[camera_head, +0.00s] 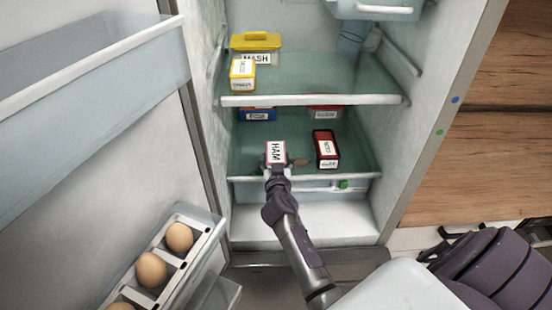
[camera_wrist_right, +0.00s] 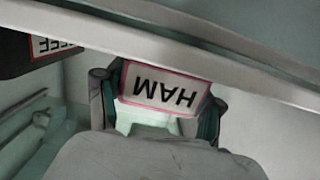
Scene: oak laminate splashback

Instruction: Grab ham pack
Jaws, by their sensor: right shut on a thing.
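The ham pack (camera_head: 276,152), a small box with a white label reading HAM and a pink edge, is at the lower glass shelf of the open fridge. My right gripper (camera_head: 276,170) reaches in from below and is shut on the ham pack. In the right wrist view the ham pack (camera_wrist_right: 164,88) sits between the two fingers (camera_wrist_right: 158,105), its label upside down. I cannot tell whether the pack touches the shelf. My left gripper is not in view.
A black and red box (camera_head: 326,150) stands right of the ham pack. Blue (camera_head: 257,114) and red (camera_head: 325,113) boxes are behind. The upper shelf edge (camera_head: 310,100) crosses above. A yellow box (camera_head: 242,72) and MASH pack (camera_head: 256,42) sit higher. Eggs (camera_head: 151,270) fill the door rack.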

